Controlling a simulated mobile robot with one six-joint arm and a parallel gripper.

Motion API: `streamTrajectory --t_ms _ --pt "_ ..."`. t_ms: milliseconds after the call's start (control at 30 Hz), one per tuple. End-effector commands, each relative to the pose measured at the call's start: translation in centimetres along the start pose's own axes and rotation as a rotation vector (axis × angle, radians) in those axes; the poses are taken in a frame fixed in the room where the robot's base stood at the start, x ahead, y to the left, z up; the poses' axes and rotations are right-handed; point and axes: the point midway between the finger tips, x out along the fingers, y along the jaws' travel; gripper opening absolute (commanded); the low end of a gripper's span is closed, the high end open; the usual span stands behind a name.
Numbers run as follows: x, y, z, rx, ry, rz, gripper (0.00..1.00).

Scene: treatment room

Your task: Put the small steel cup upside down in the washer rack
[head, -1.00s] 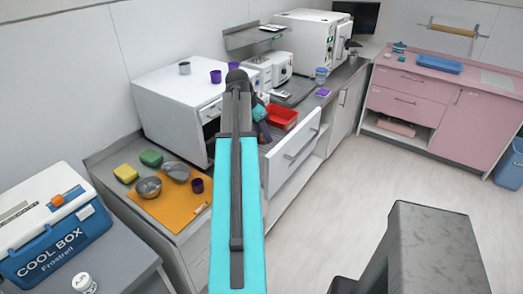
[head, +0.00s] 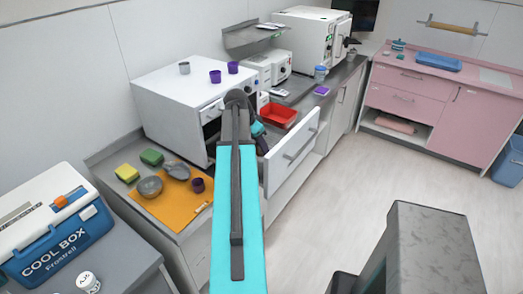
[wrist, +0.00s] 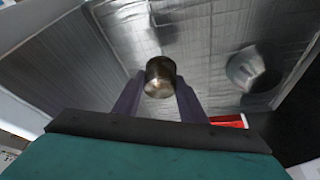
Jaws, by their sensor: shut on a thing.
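My gripper (wrist: 160,100) is shut on the small steel cup (wrist: 160,70), which sits between the two dark fingers in the wrist view. I cannot tell which end of the cup is its mouth. Behind it are shiny metal surfaces with thin lines; I cannot tell whether these belong to the washer rack. A second rounded steel shape (wrist: 250,70) shows to the right, apart from my gripper. In the head view my arm hides the fingers and the held cup. The white box-shaped appliance (head: 165,108) has a dark opening in front, partly behind my arm.
A white front panel with a handle (head: 292,160) stands out from the counter, right of my arm. A red tray (head: 279,116) lies behind it. More cups stand on the appliance.

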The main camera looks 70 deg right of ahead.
Motion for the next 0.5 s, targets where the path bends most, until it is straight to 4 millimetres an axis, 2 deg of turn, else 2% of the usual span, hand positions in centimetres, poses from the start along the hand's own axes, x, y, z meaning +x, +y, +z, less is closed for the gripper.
streamTrajectory --t_ms 500 --pt "0.47 -0.03 0.27 -0.001 0.000 0.000 0.12"
